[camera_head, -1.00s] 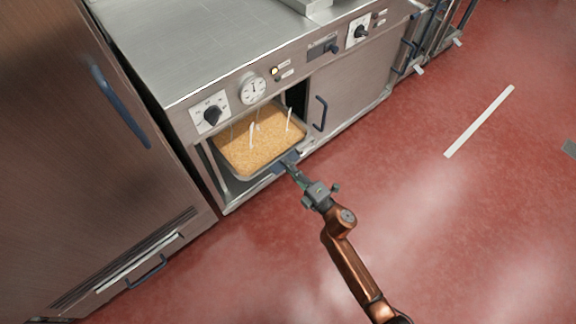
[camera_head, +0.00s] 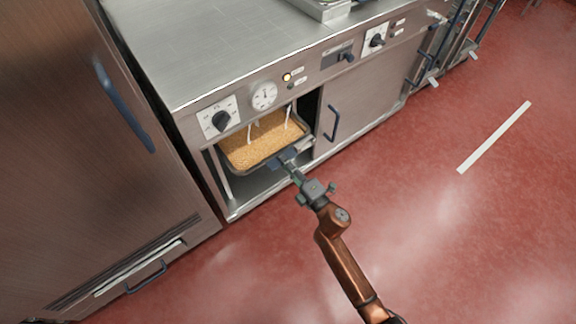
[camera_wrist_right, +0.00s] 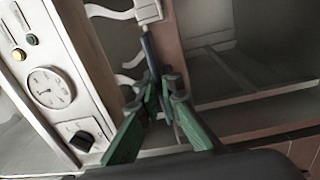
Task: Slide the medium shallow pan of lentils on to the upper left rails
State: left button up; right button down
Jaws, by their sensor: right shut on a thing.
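The shallow pan of lentils (camera_head: 255,150) is partly inside the left opening of the steel counter unit, its front end still showing outside under the control panel. It looks level, with brown-orange lentils and white wisps above them. My right gripper (camera_head: 284,160) is shut on the dark blue handle at the middle of the pan's front edge. In the right wrist view, the green-padded fingers (camera_wrist_right: 163,92) close around that handle (camera_wrist_right: 152,52). The rails at the pan's sides are hidden by the pan and the unit's front. My left gripper is not in view.
The control panel with a gauge (camera_head: 264,96) and a dial (camera_head: 221,121) is just above the opening. A closed door with a blue handle (camera_head: 331,123) stands right of it. A tall steel cabinet (camera_head: 80,150) stands left. The red floor in front is clear.

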aim_at(277, 153)
jog(key=shift+b+x, duration=0.7)
jog(key=shift+x, duration=1.2)
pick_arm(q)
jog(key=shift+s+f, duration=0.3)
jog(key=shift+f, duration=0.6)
pick_arm(e)
jog(key=shift+w+a+r, duration=0.2)
jog(key=shift+a+r, duration=0.05)
jog(key=shift+r, duration=0.1)
